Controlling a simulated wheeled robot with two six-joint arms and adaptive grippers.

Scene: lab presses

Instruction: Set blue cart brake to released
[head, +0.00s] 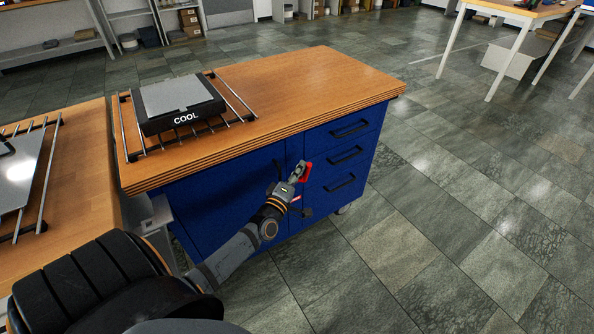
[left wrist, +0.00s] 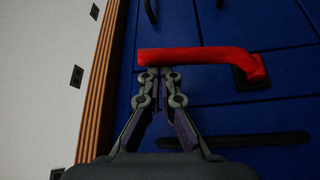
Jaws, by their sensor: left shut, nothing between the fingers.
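The blue cart (head: 225,188) has a wooden top and a drawer front. A red brake lever (head: 307,173) is on its front, left of the drawers. In the left wrist view the red lever (left wrist: 200,55) is a bent bar, with a black mount at its right end and its free end at left, towards the wooden edge. My left gripper (head: 299,171) is shut and empty at the lever. In the wrist view its closed fingertips (left wrist: 160,72) are right at the lever's free end; I cannot tell whether they touch it. My right gripper is not in view.
A black block marked COOL (head: 180,112) sits on a wire rack (head: 238,100) on the cart top. Another wooden table (head: 80,195) stands close at left. Open tiled floor (head: 440,210) lies to the right. Shelves stand at the back left.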

